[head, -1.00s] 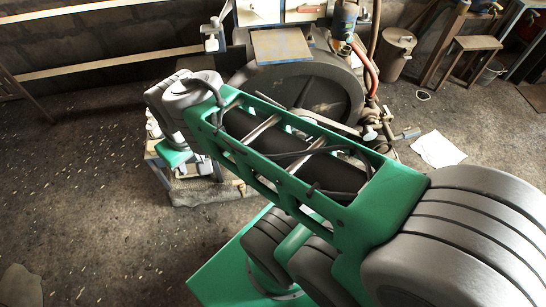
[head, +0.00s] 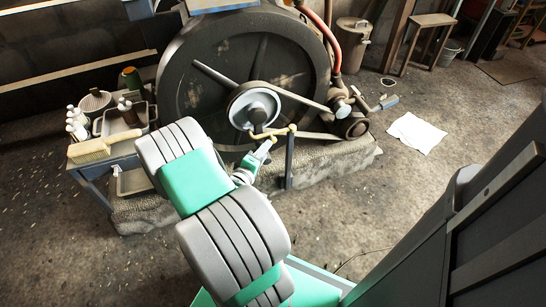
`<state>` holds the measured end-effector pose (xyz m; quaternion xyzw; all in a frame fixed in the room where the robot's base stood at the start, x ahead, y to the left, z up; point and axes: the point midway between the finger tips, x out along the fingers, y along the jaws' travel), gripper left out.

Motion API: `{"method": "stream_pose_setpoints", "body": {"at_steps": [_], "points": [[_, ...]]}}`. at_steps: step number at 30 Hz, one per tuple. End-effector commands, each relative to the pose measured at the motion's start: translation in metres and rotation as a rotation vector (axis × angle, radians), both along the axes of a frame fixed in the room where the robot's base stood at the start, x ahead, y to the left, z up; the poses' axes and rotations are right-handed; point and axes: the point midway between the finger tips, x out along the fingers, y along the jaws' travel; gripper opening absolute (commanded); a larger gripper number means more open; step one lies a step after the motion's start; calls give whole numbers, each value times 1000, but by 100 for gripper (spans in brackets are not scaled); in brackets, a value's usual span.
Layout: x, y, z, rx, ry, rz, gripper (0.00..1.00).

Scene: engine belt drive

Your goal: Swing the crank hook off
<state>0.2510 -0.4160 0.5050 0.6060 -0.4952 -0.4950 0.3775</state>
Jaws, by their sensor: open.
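A brass-coloured bent rod, which looks like the crank hook (head: 280,132), lies across the front of the pale pulley hub (head: 255,108). Its right end is at the top of a dark upright post (head: 289,165). My gripper (head: 270,142) is open, just below and in front of the rod's middle. Its fingers are small here, and I cannot tell whether they touch the rod or sit around it. A belt (head: 300,100) runs from the pulley to the smaller pulley (head: 352,126) at right. The large dark flywheel (head: 205,75) stands behind.
A side bench at left holds a brush (head: 105,147), white bottles (head: 75,125) and a metal tray (head: 140,116). The engine sits on a rough stone base (head: 335,160). White paper (head: 416,133) lies on the open floor at right. A stool (head: 428,35) stands behind.

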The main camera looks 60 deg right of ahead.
Motion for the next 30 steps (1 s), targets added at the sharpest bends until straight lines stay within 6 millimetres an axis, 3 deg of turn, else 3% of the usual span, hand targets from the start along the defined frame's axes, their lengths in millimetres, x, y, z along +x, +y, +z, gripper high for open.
{"method": "stream_pose_setpoints", "body": {"at_steps": [15,23,30], "points": [[0,-73,-16,-9,7,5,44],[1,-76,-15,-9,7,7,44],[1,-76,-15,-9,7,7,25]]}}
